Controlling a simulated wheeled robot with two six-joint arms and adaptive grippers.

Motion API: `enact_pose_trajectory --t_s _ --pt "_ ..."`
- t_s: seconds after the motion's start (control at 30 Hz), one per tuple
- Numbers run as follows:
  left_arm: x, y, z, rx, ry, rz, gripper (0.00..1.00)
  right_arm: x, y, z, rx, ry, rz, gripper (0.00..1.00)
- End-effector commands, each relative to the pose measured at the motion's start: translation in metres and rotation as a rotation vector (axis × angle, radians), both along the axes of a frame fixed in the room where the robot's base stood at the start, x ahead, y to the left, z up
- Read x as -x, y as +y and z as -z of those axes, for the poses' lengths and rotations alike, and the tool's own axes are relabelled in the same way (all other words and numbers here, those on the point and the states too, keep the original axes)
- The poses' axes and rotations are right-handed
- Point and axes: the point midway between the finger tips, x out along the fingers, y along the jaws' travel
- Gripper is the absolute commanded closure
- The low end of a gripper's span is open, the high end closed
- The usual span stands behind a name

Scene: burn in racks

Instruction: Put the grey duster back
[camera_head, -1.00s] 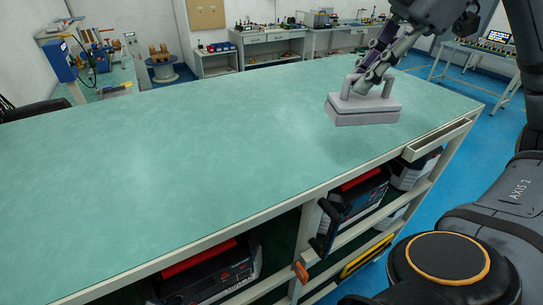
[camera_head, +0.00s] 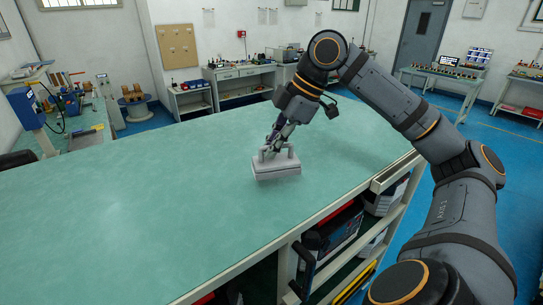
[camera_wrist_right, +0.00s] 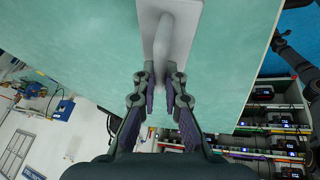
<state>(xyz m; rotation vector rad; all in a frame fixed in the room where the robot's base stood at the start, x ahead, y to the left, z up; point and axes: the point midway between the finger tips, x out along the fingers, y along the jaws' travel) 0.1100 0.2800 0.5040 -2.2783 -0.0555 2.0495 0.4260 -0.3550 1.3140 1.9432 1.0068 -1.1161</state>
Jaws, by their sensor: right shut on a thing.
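The grey duster (camera_head: 277,170) is a flat block with a raised handle, over the green table top (camera_head: 160,205) near its right end. I cannot tell if its base touches the surface. My right gripper (camera_head: 275,147) comes down onto it from above and is shut on the handle. In the right wrist view, the duster (camera_wrist_right: 149,12) reaches up to the top edge, with its handle between the fingertips (camera_wrist_right: 160,95). My left gripper is not in view.
Shelves below hold red and black devices (camera_head: 335,235). The table top left of the duster is bare. Benches with equipment (camera_head: 240,83) stand along the back wall.

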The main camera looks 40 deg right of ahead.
Motion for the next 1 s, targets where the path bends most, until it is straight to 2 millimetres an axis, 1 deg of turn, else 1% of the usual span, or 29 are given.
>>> enact_pose_trajectory --t_s 0.07,0.1,0.13,0.2,0.3,0.47,0.67,0.7,0.87,1.0 --pt "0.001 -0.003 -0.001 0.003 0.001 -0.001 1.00 -0.002 0.000 0.002 0.000 0.001 0.000 1.00" --pt "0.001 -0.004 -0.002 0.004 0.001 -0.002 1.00 -0.004 0.000 0.005 -0.002 0.001 -0.001 1.00" --pt "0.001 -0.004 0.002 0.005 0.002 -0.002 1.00 -0.006 0.000 0.011 -0.001 0.000 -0.001 1.00" --pt "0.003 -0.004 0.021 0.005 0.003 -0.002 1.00 -0.005 0.000 0.029 0.001 -0.001 0.000 1.00" --pt "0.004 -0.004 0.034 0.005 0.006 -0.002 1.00 -0.005 0.000 0.041 0.000 0.000 -0.001 1.00" --pt "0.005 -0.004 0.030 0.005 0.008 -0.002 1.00 -0.005 0.000 0.036 0.000 0.000 -0.001 1.00" --pt "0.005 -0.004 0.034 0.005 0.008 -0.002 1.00 -0.005 0.000 0.041 -0.001 -0.001 -0.001 1.00" --pt "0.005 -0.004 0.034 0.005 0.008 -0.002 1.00 -0.005 0.000 0.041 -0.001 -0.001 -0.001 0.89" --pt "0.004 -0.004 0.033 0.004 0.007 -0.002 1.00 -0.005 0.000 0.039 0.000 0.000 0.000 0.68" --pt "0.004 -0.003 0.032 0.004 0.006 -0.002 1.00 -0.005 0.000 0.039 0.000 0.000 0.000 0.68"
